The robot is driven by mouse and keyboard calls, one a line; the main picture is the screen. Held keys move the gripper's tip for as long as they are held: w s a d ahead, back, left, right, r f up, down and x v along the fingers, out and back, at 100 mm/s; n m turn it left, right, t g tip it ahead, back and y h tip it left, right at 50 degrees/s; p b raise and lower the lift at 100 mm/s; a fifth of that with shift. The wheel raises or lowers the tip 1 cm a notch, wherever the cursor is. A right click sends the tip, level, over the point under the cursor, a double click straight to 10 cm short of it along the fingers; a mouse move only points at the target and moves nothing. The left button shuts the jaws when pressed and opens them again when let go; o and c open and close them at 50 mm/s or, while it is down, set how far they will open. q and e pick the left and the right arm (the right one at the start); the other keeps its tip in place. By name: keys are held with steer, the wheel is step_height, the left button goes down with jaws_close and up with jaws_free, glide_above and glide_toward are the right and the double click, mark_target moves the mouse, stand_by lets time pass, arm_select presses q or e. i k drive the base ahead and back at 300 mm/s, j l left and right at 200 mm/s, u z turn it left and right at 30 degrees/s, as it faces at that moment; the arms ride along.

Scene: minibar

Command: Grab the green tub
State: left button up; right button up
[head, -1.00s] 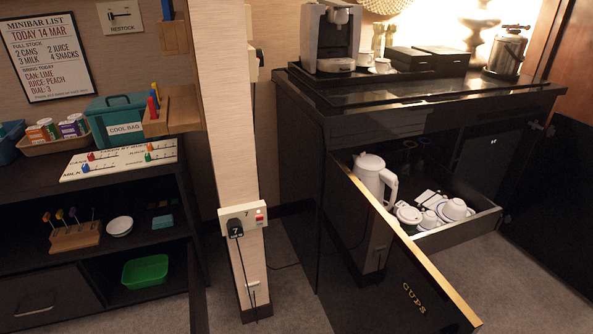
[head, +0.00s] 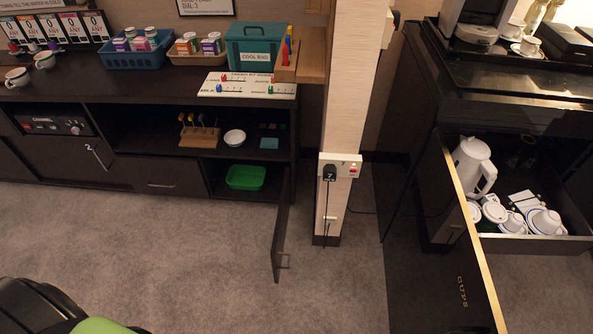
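The green tub (head: 246,178) is a shallow, bright green open container. It sits in the low compartment of the dark cabinet, under the shelf with the white bowl, and looks empty. The compartment's door (head: 281,230) stands open, swung out toward me on the right side of the opening. Neither of my grippers shows in the head view. A dark and green part at the bottom left corner seems to be mine, far from the tub.
Carpet (head: 170,250) in front of the cabinet is clear. A post with a socket (head: 340,165) and hanging cord stands right of the open door. Further right, an open CUPS drawer (head: 530,245) with a kettle (head: 473,165) juts out.

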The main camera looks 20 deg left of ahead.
mark_target(242, 177)
steer(key=l+u, duration=0.25)
steer(key=u, duration=0.25)
steer(key=i+l+u, duration=0.1)
steer(key=l+u, duration=0.2)
steer(key=u, duration=0.2)
